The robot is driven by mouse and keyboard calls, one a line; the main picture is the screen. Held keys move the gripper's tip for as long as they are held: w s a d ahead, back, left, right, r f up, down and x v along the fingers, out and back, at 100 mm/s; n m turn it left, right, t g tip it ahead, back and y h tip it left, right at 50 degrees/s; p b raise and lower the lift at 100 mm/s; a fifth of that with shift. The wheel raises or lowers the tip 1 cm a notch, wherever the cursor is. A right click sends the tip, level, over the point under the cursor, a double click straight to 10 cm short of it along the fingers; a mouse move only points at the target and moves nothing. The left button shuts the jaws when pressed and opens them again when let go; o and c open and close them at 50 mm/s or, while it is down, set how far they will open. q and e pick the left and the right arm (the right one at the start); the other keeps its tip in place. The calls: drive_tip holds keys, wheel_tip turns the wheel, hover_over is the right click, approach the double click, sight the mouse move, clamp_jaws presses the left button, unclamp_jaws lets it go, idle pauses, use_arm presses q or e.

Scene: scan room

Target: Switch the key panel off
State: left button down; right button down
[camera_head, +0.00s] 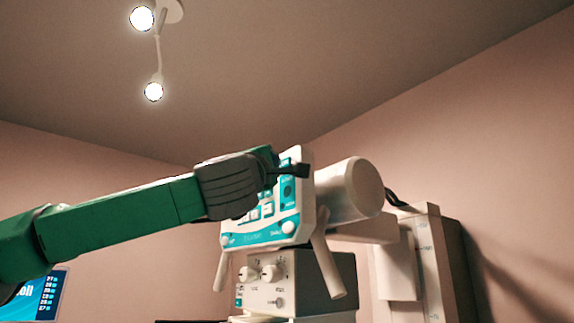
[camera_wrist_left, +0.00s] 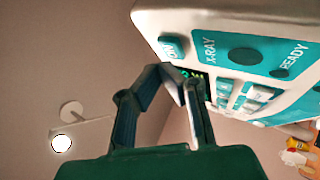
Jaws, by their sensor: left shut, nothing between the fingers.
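The key panel (camera_head: 262,237) is a white tilted box with a teal face, keys and round knobs, at the middle of the head view. In the left wrist view the key panel (camera_wrist_left: 220,17) fills the upper right, with a teal button marked ON, a dark display with green digits, several keys, and "X-RAY" and "READY" labels. My left gripper (camera_head: 298,170) is in front of the panel's upper part and hides some of it. In the wrist view the left gripper (camera_wrist_left: 168,75) is shut and empty, its tips close to the display and ON button; contact is unclear. My right gripper is not in view.
Below the panel is a grey box with knobs (camera_head: 262,299). A white cylinder (camera_head: 350,190) and angled handles adjoin the panel. A tall pale unit (camera_head: 432,262) stands right. A blue screen (camera_head: 50,295) is at lower left. Lamps (camera_head: 153,91) hang from the ceiling.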

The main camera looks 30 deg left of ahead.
use_arm(q)
drive_tip(key=shift+d, duration=0.25)
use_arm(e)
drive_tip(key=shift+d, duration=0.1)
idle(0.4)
use_arm(q)
drive_tip(key=shift+w+a+r, duration=0.1)
drive_tip(key=shift+w+a, duration=0.1)
drive_tip(key=shift+w, duration=0.15)
idle(0.6)
